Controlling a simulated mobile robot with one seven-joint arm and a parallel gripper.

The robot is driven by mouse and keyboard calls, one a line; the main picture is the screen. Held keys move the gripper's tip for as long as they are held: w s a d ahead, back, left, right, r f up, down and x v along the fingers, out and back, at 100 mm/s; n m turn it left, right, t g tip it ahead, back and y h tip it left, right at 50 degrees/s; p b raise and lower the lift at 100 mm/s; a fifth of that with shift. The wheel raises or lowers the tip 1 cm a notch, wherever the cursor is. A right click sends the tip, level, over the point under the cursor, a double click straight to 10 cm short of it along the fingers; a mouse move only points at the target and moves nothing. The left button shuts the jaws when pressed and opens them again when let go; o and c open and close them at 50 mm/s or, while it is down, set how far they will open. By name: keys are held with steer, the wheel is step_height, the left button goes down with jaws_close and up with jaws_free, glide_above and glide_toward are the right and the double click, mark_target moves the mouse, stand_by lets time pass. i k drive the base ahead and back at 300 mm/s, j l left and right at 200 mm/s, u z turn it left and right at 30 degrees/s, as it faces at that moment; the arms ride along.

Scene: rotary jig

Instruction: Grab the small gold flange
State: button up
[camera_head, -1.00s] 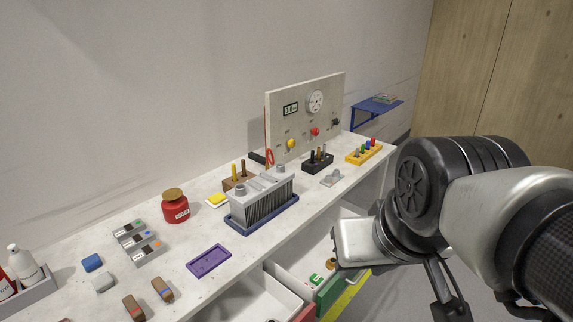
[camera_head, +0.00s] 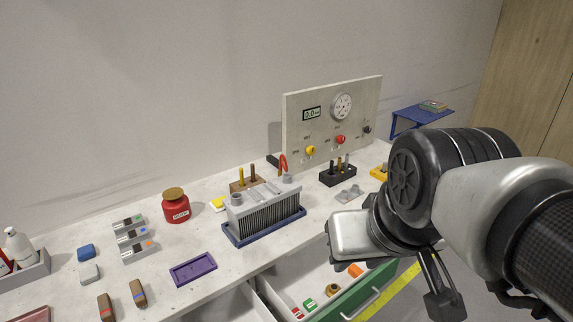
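A small gold, ring-like piece (camera_head: 333,290), which looks like the gold flange, lies in an open white drawer with a green front (camera_head: 346,300). It is near the green front, between a green piece (camera_head: 310,304) and an orange piece (camera_head: 355,270). My gripper (camera_head: 440,292) hangs to the right of the drawer, apart from the gold piece. Its dark fingers are partly hidden behind my wrist, and their opening does not show clearly. Nothing is visibly held.
A red-and-white piece (camera_head: 296,312) also lies in the drawer. Above is the white bench (camera_head: 215,250) with a finned block on a blue tray (camera_head: 235,238), a purple tray (camera_head: 193,268) and a red jar (camera_head: 176,208). A gauge panel (camera_head: 325,125) stands behind.

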mark_target(332, 289)
steer(key=i+l+u, duration=0.15)
steer(key=l, duration=0.2)
steer(key=i+l+u, duration=0.15)
steer(key=l, duration=0.15)
steer(key=l+u, duration=0.15)
steer(key=l, duration=0.2)
steer(key=i+l, duration=0.15)
steer(key=l, duration=0.25)
steer(key=i+l, duration=0.1)
steer(key=l, duration=0.35)
steer(key=u, duration=0.05)
